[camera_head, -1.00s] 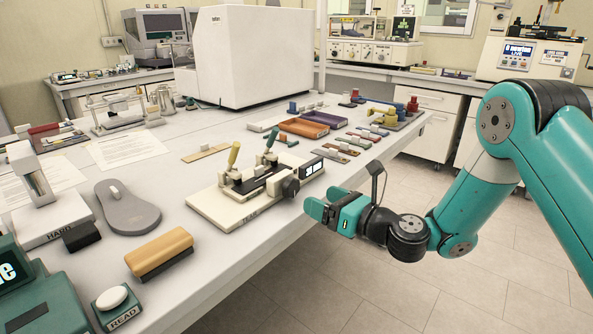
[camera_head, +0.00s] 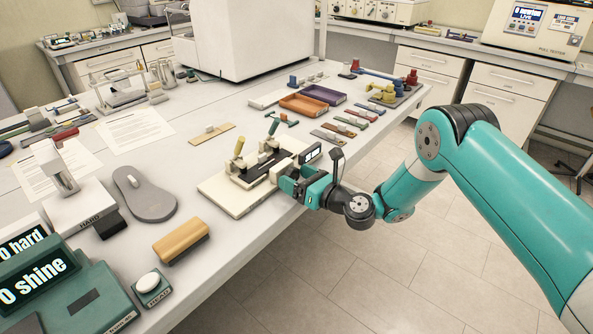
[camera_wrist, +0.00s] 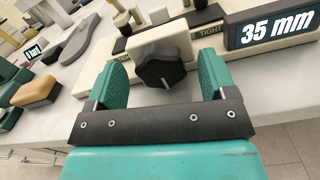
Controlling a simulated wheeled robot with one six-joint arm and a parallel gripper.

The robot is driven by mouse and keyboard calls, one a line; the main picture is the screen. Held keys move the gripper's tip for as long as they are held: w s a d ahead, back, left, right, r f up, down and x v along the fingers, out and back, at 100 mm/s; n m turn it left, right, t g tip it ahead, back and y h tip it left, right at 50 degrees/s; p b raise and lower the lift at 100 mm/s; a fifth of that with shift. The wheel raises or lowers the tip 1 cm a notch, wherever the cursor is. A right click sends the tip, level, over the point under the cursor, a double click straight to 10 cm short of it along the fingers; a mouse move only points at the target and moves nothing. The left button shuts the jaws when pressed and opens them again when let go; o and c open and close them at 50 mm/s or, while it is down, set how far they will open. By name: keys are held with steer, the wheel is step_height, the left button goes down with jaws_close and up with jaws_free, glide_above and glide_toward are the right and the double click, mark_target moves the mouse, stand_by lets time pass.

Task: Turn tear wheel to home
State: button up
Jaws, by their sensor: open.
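The tear tester (camera_head: 238,189) is a cream base near the table's front edge, with two yellow and green levers on top. Its tear wheel (camera_wrist: 162,71) is a black lobed knob with a pale pointer line, on a cream block facing my wrist camera. In the head view my gripper (camera_head: 289,184) hides the wheel.
A tan-topped brush (camera_head: 181,241), a grey insole (camera_head: 141,195) and a green READ button box (camera_head: 151,287) stand to the left. Orange (camera_head: 302,104) and purple (camera_head: 322,94) trays lie behind. Open floor lies in front of the table.

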steer(key=shift+w+a, duration=0.15)
steer(key=c, duration=0.9)
steer(key=shift+f+n+b, duration=0.1)
steer(key=shift+n+b, duration=0.2)
steer(key=n+b, duration=0.2)
steer(key=n, duration=0.1)
steer(key=shift+b, duration=0.3)
steer(key=shift+n+b, duration=1.2)
steer(key=shift+n, duration=0.8)
